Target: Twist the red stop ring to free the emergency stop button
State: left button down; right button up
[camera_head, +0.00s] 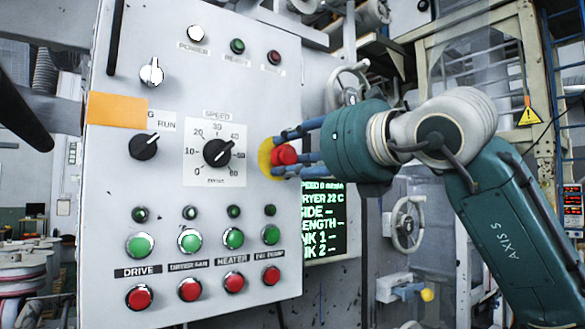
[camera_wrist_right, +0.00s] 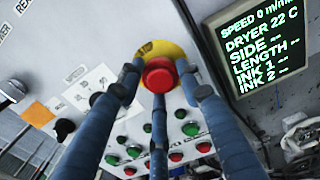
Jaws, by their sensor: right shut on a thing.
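The red emergency stop button (camera_head: 284,154) sits on a yellow round plate (camera_head: 264,158) at the right side of the grey control panel. My right gripper (camera_head: 287,153) reaches in from the right, with its blue fingers around the red button. In the right wrist view the red button (camera_wrist_right: 159,75) lies between the fingertips of my right gripper (camera_wrist_right: 160,85), in front of the yellow plate (camera_wrist_right: 160,49). The fingers are closed in on it. Exact finger contact is hard to see. My left gripper is not in view; a dark shape at the far left edge cannot be identified.
The grey panel (camera_head: 110,75) carries a speed dial (camera_head: 217,153), a run knob (camera_head: 143,146), and several green and red buttons close by. A screen (camera_head: 325,217) with green text stands behind, below my right gripper. A handwheel (camera_head: 349,88) is behind the panel's right edge.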

jog(key=shift+d+r+m, duration=0.15)
jog(key=shift+r+m, duration=0.3)
jog(key=shift+m, duration=0.15)
jog(key=o, duration=1.1)
jog(key=shift+f+b, duration=0.1)
jog(key=shift+b, duration=0.2)
jog(key=shift+o, duration=0.2)
jog(key=shift+f, duration=0.15)
jog(key=shift+s+d, duration=0.15)
jog(key=shift+s, duration=0.15)
jog(key=v, duration=1.1)
jog(key=shift+d, duration=0.15)
jog(key=shift+s, duration=0.15)
